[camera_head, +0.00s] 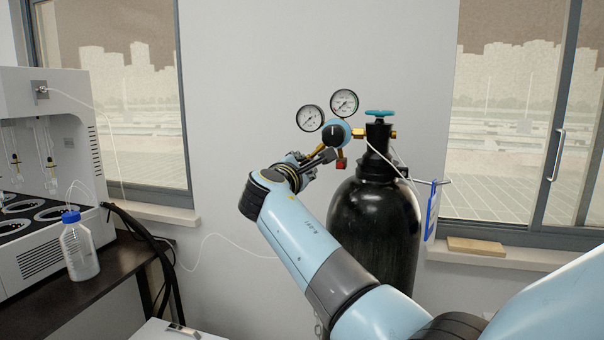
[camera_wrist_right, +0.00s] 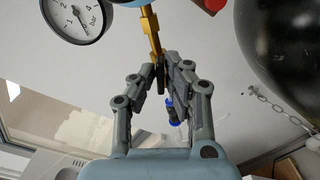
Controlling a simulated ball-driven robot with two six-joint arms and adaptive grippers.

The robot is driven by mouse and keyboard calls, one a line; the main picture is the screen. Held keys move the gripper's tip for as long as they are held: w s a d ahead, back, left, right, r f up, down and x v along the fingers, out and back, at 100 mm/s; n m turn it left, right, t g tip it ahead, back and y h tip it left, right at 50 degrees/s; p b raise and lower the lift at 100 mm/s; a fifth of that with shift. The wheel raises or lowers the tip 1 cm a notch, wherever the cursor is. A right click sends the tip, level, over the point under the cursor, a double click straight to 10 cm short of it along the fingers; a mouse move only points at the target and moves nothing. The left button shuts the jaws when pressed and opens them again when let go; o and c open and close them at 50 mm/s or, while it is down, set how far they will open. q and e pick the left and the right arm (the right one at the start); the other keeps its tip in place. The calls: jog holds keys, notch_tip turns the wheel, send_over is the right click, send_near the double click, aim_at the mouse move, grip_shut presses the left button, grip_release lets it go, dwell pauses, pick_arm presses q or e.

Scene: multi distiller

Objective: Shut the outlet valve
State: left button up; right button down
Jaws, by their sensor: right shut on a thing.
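The black gas cylinder (camera_head: 372,225) stands upright against the wall with a regulator (camera_head: 337,133) and two round gauges (camera_head: 344,102) at its top. A brass outlet stem (camera_wrist_right: 150,28) runs down from the regulator in the right wrist view. My right gripper (camera_head: 308,165) reaches to the outlet side, left of the cylinder. In the wrist view its fingers (camera_wrist_right: 163,75) are closed around the outlet valve at the stem's lower end. The fingers hide most of the valve; a blue part (camera_wrist_right: 173,110) shows between them. My left gripper is out of view.
A chain (camera_wrist_right: 280,108) runs beside the cylinder. At left, a bench (camera_head: 100,285) holds a white instrument (camera_head: 45,115) and a blue-capped bottle (camera_head: 78,250).

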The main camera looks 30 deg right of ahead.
jog(key=shift+f+m+b, duration=0.15)
jog(key=shift+m+b, duration=2.45)
jog(key=shift+b, duration=0.1)
jog(key=shift+f+m+b, duration=0.15)
jog(key=shift+m+b, duration=2.45)
jog(key=shift+b, duration=0.05)
jog(key=shift+f+m+b, duration=0.15)
jog(key=shift+m+b, duration=2.45)
jog(key=shift+b, duration=0.1)
jog(key=c, duration=1.4)
grip_release()
jog(key=shift+r, duration=0.2)
jog(key=v, duration=0.7)
jog(key=shift+s+a, duration=0.2)
